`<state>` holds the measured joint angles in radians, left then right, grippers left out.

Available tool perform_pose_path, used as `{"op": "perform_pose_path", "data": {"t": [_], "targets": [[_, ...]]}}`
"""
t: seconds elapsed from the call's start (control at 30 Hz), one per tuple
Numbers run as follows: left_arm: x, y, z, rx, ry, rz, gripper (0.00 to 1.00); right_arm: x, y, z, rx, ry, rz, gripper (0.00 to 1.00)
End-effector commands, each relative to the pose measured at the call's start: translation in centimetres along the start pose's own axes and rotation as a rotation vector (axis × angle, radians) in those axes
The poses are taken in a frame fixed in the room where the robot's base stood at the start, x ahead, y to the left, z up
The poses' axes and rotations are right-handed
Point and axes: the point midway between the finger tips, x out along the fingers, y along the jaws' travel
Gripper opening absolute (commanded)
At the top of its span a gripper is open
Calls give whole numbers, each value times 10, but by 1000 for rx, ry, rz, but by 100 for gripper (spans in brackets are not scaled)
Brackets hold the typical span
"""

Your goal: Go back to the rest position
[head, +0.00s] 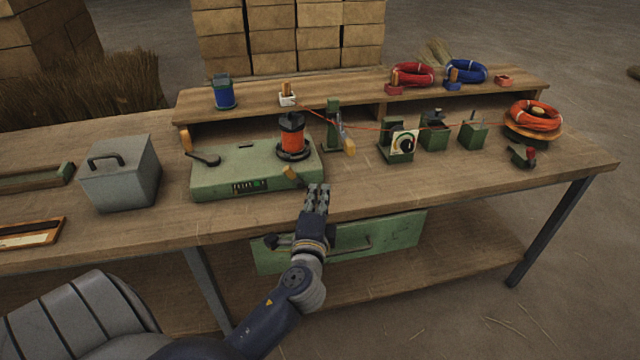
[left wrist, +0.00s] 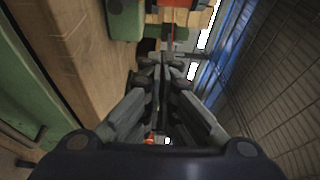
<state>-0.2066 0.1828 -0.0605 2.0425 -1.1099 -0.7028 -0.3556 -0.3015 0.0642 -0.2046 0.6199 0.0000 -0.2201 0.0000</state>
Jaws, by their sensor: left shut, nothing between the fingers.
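My left gripper (head: 318,198) is shut and empty in the head view. It is at the front edge of the wooden workbench (head: 400,190), just in front of the green winding machine (head: 225,180). In the left wrist view its fingers (left wrist: 162,75) are together with nothing between them. An orange spool (head: 292,138) stands upright on the right part of the machine. A small wooden-handled lever (head: 294,173) is close behind my fingertips; I cannot tell whether they touch. My right gripper is not in view.
A grey box (head: 120,175) stands on the bench's left. Green fixtures and a dial box (head: 402,145) stand right of the machine. An orange wire coil (head: 533,116) lies at the far right. A raised shelf (head: 340,93) runs behind. A green drawer (head: 375,240) is below the bench top.

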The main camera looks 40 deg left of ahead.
Motion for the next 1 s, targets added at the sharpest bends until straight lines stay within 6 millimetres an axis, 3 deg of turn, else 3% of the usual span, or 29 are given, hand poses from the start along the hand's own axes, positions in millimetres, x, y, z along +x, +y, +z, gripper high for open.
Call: {"op": "perform_pose_path", "data": {"t": [0.4,0.73,0.87,1.0], "targets": [[-6,0,0,0,-1,0,0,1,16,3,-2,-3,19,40],[-9,5,3,-27,-11,22,0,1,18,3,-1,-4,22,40],[-28,31,15,-174,-64,147,0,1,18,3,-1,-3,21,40],[-77,83,27,-433,-173,415,0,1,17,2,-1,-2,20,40]]}}
